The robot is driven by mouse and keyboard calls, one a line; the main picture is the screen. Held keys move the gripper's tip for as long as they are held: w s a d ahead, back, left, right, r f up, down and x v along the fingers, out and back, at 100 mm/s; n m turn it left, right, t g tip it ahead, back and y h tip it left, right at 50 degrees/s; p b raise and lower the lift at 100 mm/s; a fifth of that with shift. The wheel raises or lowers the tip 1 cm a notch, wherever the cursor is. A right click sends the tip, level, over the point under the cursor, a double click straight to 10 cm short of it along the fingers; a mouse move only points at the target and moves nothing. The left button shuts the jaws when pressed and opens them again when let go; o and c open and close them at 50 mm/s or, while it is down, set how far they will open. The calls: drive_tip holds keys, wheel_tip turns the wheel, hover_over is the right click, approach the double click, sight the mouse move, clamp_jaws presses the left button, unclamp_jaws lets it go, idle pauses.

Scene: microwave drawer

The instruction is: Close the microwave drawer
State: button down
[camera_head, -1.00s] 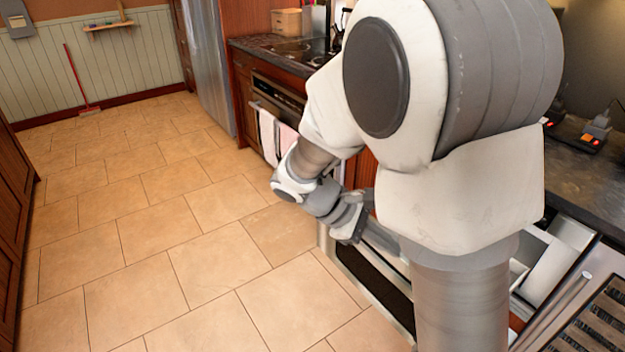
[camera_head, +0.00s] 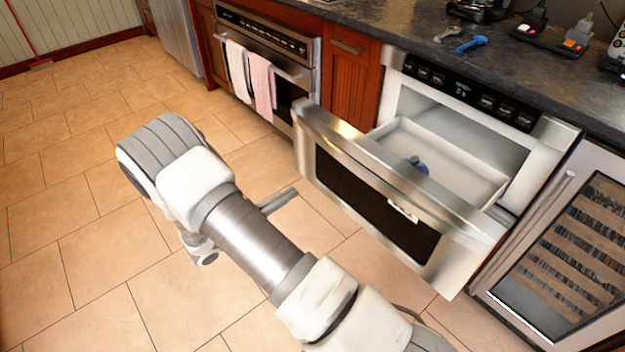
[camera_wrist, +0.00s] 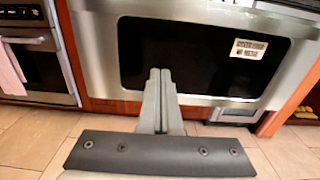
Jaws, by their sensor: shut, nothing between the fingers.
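The microwave drawer (camera_head: 385,200) is pulled well out from the counter front in the head view. It has a steel front with a dark window, and a white tray inside holds a small blue item (camera_head: 418,165). In the wrist view, the drawer front (camera_wrist: 190,55) fills the upper picture, with a label on its window. My gripper (camera_wrist: 160,72) points at the lower window, its two fingers together and empty. A gap to the drawer front cannot be judged from the wrist view. In the head view my arm hides most of the gripper, in front of the drawer.
A wall oven (camera_head: 265,60) with two towels is left of the drawer, and a wine cooler (camera_head: 560,260) is right of it. The dark counter (camera_head: 400,30) above holds small tools and devices. The tiled floor (camera_head: 80,230) at left is clear.

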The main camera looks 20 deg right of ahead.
sight(338, 165)
drive_tip(key=b+x, duration=0.3)
drive_tip(key=x, duration=1)
drive_tip(key=shift+d, duration=0.4)
drive_tip(key=shift+w+d, duration=0.1)
drive_tip(key=shift+d, duration=0.05)
